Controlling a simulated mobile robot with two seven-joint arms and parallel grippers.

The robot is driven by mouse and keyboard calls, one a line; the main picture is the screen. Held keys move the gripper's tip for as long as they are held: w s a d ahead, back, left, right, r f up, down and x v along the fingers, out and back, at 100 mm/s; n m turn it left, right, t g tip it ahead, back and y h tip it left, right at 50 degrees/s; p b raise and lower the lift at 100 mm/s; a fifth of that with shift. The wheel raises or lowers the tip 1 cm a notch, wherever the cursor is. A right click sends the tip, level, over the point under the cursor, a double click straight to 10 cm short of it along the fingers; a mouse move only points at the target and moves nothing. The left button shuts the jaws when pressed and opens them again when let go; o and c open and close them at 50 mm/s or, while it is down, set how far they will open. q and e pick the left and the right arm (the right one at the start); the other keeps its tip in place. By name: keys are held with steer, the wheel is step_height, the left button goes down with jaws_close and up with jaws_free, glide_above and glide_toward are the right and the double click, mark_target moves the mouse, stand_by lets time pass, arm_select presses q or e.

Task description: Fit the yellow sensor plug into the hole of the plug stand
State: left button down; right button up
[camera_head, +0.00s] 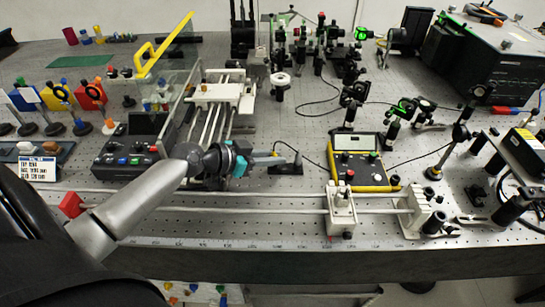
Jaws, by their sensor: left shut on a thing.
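My left gripper (246,160) reaches in from the left over the bench and is shut on a small, slim piece, apparently the yellow sensor plug (274,154). Only a little yellow shows at its far end; the jaws hide the rest. A low black piece, which may be the plug stand (289,168), sits on the bench just right of the plug. The plug's tip looks close to it, but I cannot tell whether they touch. The hole is not clear at this size. My right gripper is not in view.
A yellow-edged meter (357,160) stands to the right, with black cables near it. A white rail (270,210) runs along the front. A control box (128,150) and a clear panel with a yellow handle (163,45) stand left. Bare perforated bench (290,120) lies behind the stand.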

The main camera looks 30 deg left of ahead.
arm_select(q)
steer(key=shift+s+d+f, duration=0.1)
steer(key=shift+s+f, duration=0.1)
steer(key=shift+f, duration=0.25)
stand_by(0.5)
steer(key=c, duration=0.7)
jaws_free()
steer(key=shift+r, duration=0.1)
steer(key=shift+c, duration=0.2)
steer(key=shift+w, duration=0.1)
step_height(320, 180, up, 20)
steer(key=p, duration=0.4)
steer(key=shift+r, duration=0.15)
